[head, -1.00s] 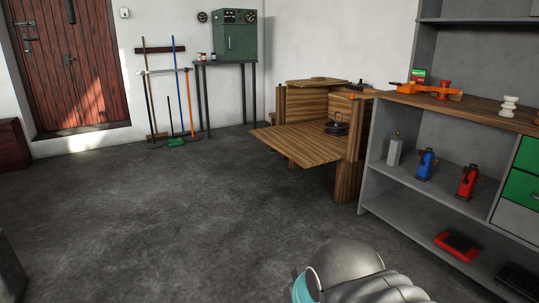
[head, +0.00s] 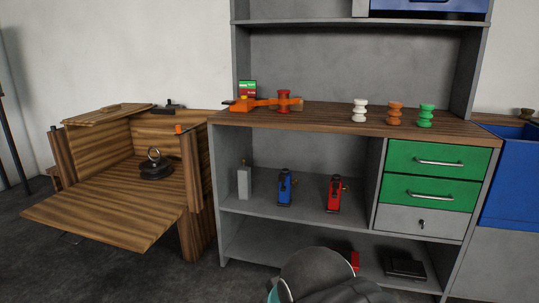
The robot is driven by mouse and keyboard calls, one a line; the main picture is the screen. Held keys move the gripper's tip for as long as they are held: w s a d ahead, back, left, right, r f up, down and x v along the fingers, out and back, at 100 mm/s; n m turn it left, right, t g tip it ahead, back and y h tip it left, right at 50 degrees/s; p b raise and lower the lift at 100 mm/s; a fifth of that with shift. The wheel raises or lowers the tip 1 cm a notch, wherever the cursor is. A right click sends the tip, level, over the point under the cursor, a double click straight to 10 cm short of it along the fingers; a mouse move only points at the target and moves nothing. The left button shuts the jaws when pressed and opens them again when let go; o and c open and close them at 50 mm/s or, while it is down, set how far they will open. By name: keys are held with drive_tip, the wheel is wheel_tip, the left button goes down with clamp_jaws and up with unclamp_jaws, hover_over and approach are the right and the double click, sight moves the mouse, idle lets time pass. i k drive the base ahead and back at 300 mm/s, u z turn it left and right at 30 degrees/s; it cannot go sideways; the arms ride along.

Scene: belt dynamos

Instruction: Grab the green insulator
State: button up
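The green insulator (head: 426,116) stands upright on the wooden top of the grey shelf unit, at the right end of a row. An orange-brown insulator (head: 395,113) stands just left of it, and a white insulator (head: 359,111) further left. A red insulator-like piece (head: 284,101) stands by an orange clamp-like tool (head: 250,104) on the same top. A rounded grey part of my arm shows at the bottom of the head view. My gripper's fingers cannot be made out.
Blue (head: 285,187) and red (head: 334,194) devices stand on the shelf below. Green drawers (head: 436,161) sit under the insulators. A wooden bench (head: 100,212) with a black weight (head: 155,167) stands at left, and a blue bin (head: 512,180) at right. Dark floor is free in front at left.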

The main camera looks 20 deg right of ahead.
sight(426, 115)
drive_tip(key=z, duration=1)
drive_tip(key=i, duration=0.95)
drive_tip(key=z, duration=0.85)
